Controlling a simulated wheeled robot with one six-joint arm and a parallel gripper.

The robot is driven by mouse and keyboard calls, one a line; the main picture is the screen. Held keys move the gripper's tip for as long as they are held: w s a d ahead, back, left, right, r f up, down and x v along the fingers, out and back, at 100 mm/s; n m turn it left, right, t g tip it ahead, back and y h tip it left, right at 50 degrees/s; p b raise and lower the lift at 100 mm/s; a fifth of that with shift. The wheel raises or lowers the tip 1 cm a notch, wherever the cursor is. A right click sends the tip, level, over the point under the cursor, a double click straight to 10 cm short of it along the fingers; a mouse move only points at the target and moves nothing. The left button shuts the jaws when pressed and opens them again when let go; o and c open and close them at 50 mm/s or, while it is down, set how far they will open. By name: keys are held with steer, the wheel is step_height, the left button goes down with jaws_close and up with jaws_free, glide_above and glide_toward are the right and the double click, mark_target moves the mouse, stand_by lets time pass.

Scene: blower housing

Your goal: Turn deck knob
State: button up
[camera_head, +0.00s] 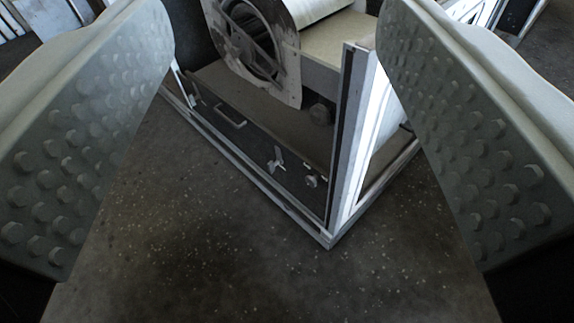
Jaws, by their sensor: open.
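My gripper (275,30) is open, with one studded grey finger at each side of the view and nothing between the pads. Beyond it is the blower housing. A dark round knob (320,112) sits on the brown deck (270,112), right of the blower's round opening. A cross-shaped handle (276,160) and a small light knob (311,181) are on the dark front panel below the deck. My gripper touches none of them. I cannot tell from the view which of these is the deck knob.
The housing's pale frame (265,185) has an upright corner post (345,140) right of the knobs. A bar handle (230,116) is on the front panel at left. The blower (250,45) stands above the deck. The speckled floor (220,260) in front is clear.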

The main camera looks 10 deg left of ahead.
steer(key=w+a+f+m+h, duration=0.1)
steer(key=w+a+f, duration=0.1)
steer(key=w+f, duration=0.5)
steer(key=w+a+f+m, duration=0.1)
steer(key=w+a+f, duration=0.2)
steer(key=w, duration=0.7)
steer(key=w+a+f+m+g+h, duration=0.1)
steer(key=w+a+f+h, duration=0.1)
steer(key=w+f, duration=0.4)
steer(key=w+a+f+m+h, duration=0.1)
steer(key=w+f, duration=0.3)
steer(key=f, duration=0.5)
steer(key=g+h, duration=0.4)
steer(key=h, duration=0.6)
glide_toward(309, 182)
steer(key=x, duration=0.9)
steer(key=shift+f, duration=0.1)
